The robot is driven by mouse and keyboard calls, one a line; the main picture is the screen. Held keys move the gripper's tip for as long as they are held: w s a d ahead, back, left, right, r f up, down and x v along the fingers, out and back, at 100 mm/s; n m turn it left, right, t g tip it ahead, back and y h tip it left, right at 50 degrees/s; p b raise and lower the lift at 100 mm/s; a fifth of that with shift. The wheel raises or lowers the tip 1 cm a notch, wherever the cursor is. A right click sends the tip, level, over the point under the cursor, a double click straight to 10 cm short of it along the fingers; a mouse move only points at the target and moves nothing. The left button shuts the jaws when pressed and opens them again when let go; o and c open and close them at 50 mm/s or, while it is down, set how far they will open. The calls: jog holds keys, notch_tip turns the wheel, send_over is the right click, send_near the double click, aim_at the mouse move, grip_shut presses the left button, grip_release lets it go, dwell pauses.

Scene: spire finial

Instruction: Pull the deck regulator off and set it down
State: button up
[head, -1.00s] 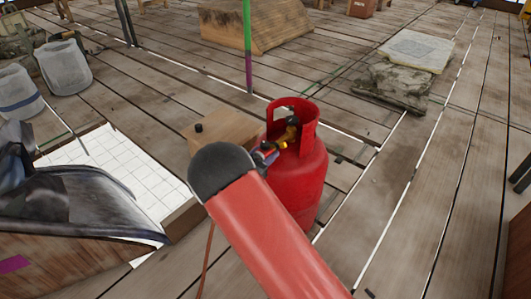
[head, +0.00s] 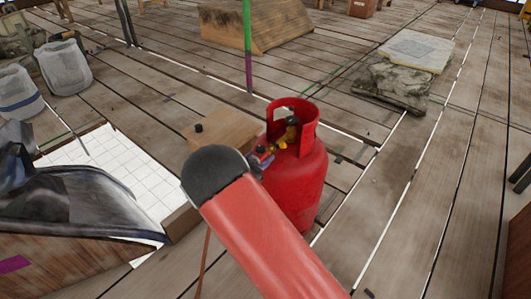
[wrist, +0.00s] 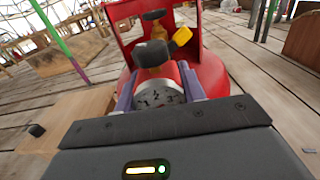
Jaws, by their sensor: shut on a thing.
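The deck regulator (wrist: 160,94), with a round white dial and a red body, sits between the two purple fingers of my gripper (wrist: 158,86) in the wrist view. The fingers are shut on it. I cannot tell whether the regulator still touches the valve. In the head view the cylinder (head: 300,185) stands upright, and my gripper (head: 262,156) is at the left of its collar. My red arm hides part of the regulator there.
A wooden block (head: 222,137) with a small black knob stands just left of the cylinder. A white gridded panel (head: 125,175) lies further left. A green and purple pole (head: 248,50) rises behind. Stone slabs (head: 398,75) lie at the back right. Planks right of the cylinder are clear.

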jog(key=shift+v, duration=1.95)
jog(key=s+d+f+n+t+y, duration=0.1)
jog(key=s+d+f, duration=0.2)
jog(key=d, duration=0.7)
jog(key=s+d+f+n+t+y, duration=0.1)
jog(key=s+d+f+y, duration=0.15)
jog(key=d, duration=0.75)
notch_tip(320, 180, up, 10)
jog(key=w+n+t+y, duration=0.1)
jog(key=n+y, duration=0.1)
jog(key=shift+d+r, duration=0.2)
jog(key=shift+d, duration=0.2)
jog(key=shift+w, duration=0.15)
